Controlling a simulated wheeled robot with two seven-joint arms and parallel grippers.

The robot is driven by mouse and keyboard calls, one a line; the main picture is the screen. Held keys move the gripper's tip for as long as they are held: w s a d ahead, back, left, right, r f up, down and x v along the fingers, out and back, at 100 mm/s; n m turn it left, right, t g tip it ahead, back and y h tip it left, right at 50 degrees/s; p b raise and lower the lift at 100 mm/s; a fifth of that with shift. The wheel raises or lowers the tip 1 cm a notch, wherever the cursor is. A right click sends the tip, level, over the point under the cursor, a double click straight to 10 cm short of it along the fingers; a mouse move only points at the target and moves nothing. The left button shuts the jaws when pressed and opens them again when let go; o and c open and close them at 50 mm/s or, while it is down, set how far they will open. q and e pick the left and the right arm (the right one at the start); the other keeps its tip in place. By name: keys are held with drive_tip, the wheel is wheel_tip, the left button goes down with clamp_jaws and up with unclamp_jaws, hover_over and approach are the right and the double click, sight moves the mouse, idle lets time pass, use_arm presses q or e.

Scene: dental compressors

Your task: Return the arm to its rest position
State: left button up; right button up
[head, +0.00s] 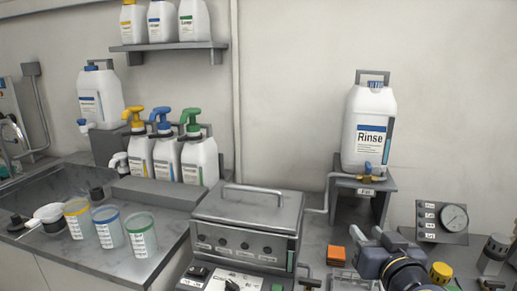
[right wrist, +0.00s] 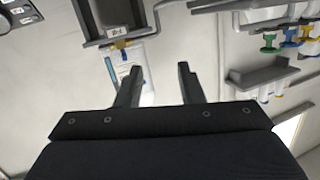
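My right gripper (right wrist: 160,68) shows in the right wrist view, its two dark fingers spread apart. Nothing is between them. That view is upside down. Behind the fingers it shows the wall and the white Rinse container (right wrist: 128,70), which hangs down in the picture beside the left finger. In the head view I cannot clearly make out the right gripper's fingers. My left gripper is in neither view.
The Rinse container (head: 368,128) stands on a grey stand. A grey lidded machine (head: 245,225) is on the counter, with a gauge panel (head: 442,221) at right. Pump bottles (head: 199,160) and three cups (head: 141,234) stand at left, near the sink (head: 48,186).

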drive_tip(key=s+a+f+g+y, duration=0.1)
drive_tip(key=s+f+g+y, duration=0.1)
drive_tip(key=s+f+g, duration=0.5)
drive_tip(key=s+a+f+g+y, duration=0.1)
drive_tip(key=s+f+g, duration=0.2)
drive_tip(key=s+f, duration=0.8)
drive_tip(key=s+r+p, duration=0.4)
drive_tip(key=r+p, duration=0.8)
drive_tip(key=r, duration=0.2)
drive_tip(key=shift+s+d+r+m+g+p, duration=0.2)
drive_tip(key=shift+d+r+m+g+p, duration=0.1)
drive_tip(key=shift+d+m+g, duration=0.1)
